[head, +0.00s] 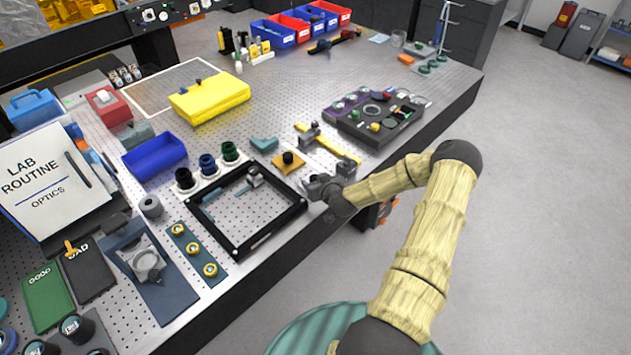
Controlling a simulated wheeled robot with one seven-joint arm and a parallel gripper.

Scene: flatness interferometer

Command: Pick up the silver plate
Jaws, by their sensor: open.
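No thing stands out for certain as the silver plate. A silvery, clear-looking piece with a ring (145,262) lies on a dark blue mat (176,305) at the left front of the bench; it may be the plate, but it is too small to tell. My gripper (308,187) is at the bench's front edge, just right of a black square frame (238,252). It is open, and I see nothing between its fingers. It is well to the right of the ringed piece and apart from it.
The perforated bench (290,105) is crowded. Black, blue and green knobs (207,165) stand behind the frame. The floor (540,200) at right is clear.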

